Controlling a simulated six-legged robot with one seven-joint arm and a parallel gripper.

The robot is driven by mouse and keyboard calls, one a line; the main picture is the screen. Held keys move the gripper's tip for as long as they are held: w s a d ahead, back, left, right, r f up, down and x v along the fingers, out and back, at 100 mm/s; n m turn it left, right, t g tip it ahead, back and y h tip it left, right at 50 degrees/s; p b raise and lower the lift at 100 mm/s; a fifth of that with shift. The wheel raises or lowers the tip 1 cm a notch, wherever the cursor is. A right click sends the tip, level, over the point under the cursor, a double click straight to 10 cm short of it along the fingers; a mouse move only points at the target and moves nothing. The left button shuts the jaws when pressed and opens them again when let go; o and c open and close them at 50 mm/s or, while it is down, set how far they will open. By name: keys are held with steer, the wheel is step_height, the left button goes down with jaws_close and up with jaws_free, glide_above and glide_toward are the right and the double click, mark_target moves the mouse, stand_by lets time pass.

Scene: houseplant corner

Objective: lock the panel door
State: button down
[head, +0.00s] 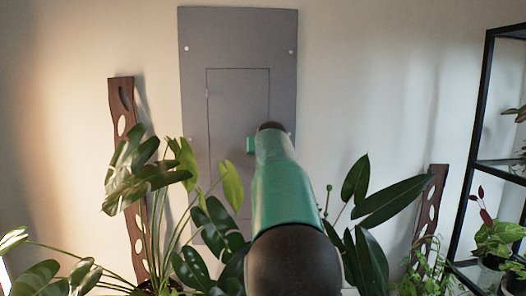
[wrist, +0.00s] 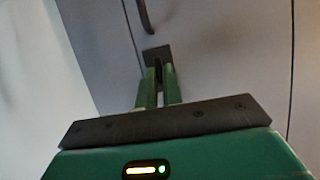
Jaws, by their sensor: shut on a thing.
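The grey panel (head: 236,40) is on the wall, with the thin outline of its door (head: 235,100) inside it. The door looks flush with its frame, though my arm and leaves hide its lower right part. In the wrist view, a small dark latch piece (wrist: 154,51) sits by the seam of the door (wrist: 225,60). My gripper (wrist: 158,75) has its two green fingers close together on this latch piece. A curved dark handle (wrist: 147,16) shows just above it. In the head view my arm hides most of the gripper and the latch.
Leafy plants (head: 150,180) stand in front of the panel on both sides, with large leaves (head: 375,205) close to my arm. Brown wavy boards (head: 122,125) lean at the wall. A black shelf (head: 480,110) stands at the right. The wall beside the upper panel is clear.

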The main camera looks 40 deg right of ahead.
steer(key=shift+w+a+f, duration=0.1)
steer(key=shift+w+f, duration=0.05)
stand_by(0.4)
steer(key=c, duration=1.5)
jaws_free()
steer(key=shift+c, duration=0.2)
steer(key=v, duration=1.4)
steer(key=s+a+f+n+g+y, duration=0.1)
steer(key=s+a+f+n+y, duration=0.1)
steer(key=s+a+f, duration=0.6)
steer(key=s+a+f+n+g+y, duration=0.1)
steer(key=a+f+y, duration=0.3)
steer(key=a, duration=0.7)
steer(key=s+a+f+n+g+y, duration=0.1)
steer(key=s+a+f+n, duration=0.1)
steer(key=s+a+f, duration=0.5)
steer(key=s+a+f+n+g, duration=0.2)
steer(key=s+a+f, duration=0.6)
steer(key=a+f, duration=0.2)
steer(key=shift+f+g+y, duration=0.3)
